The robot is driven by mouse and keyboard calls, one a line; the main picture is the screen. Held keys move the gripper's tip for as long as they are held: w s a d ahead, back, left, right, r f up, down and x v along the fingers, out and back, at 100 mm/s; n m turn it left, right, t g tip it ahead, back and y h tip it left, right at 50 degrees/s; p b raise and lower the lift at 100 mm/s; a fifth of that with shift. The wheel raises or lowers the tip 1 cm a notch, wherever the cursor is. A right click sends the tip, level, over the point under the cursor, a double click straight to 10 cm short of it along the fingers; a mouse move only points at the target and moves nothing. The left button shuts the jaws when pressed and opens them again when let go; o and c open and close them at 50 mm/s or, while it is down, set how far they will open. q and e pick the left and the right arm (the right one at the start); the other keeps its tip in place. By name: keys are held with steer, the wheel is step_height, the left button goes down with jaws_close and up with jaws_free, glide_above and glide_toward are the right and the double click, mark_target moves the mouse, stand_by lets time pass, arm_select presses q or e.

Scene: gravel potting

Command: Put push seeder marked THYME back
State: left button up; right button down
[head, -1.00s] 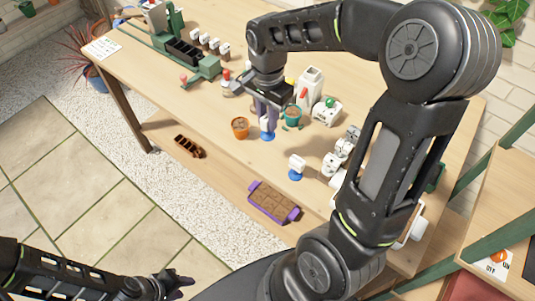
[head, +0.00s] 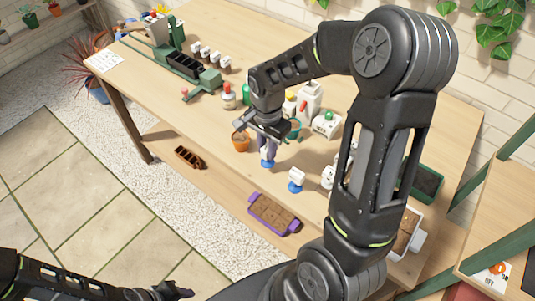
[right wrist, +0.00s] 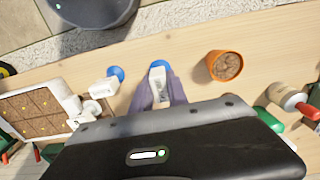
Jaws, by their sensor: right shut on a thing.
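My right gripper (head: 267,145), with purple fingers, is shut on a small white push seeder (head: 268,156) with a blue end, near the front edge of the wooden bench. In the right wrist view the seeder (right wrist: 157,82) sits between the fingers. Any marking on it is too small to read, and I cannot tell whether it touches the bench. A similar white seeder (head: 297,177) with a blue base stands to its right; it also shows in the right wrist view (right wrist: 104,87). My left gripper (head: 178,290) is at the lower left, away from the bench; its opening is unclear.
A terracotta pot (head: 241,141) stands just left of the held seeder. A green pot (head: 293,129) and a white bottle (head: 308,102) are behind. More white items (head: 328,176) stand to the right, partly hidden by my arm. A purple-handled tray (head: 272,214) lies nearer the front.

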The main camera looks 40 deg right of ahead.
mark_target(265, 162)
step_height(265, 162, down, 3)
steer(key=shift+f, duration=0.1)
steer(key=shift+f, duration=0.15)
steer(key=c, duration=1.3)
jaws_free()
